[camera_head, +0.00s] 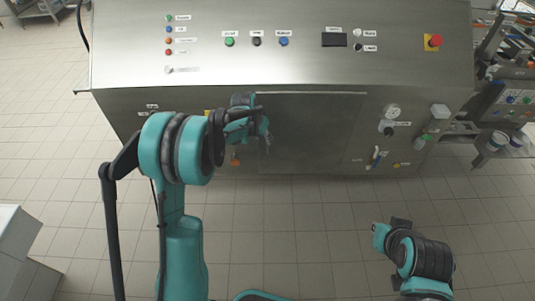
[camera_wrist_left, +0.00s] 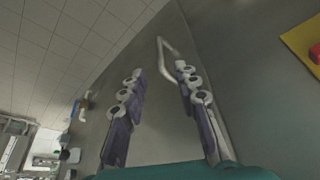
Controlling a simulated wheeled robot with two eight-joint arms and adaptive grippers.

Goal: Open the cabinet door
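The cabinet door (camera_head: 315,130) is a flat grey metal panel in the front of the steel machine; it looks closed. My left gripper (camera_head: 257,112) is at the door's left edge, and its arm covers part of the front there. In the left wrist view its two fingers (camera_wrist_left: 159,72) stand apart with a clear gap. A pale bar handle (camera_wrist_left: 168,46) shows just beyond the fingertips, nearer the right finger; I cannot tell whether they touch.
The machine's top panel (camera_head: 200,60) carries several buttons and a red stop button (camera_head: 434,41). A gauge (camera_head: 393,111) and valves sit right of the door. Another machine (camera_head: 510,100) stands at the far right. The tiled floor (camera_head: 300,220) before the door is clear.

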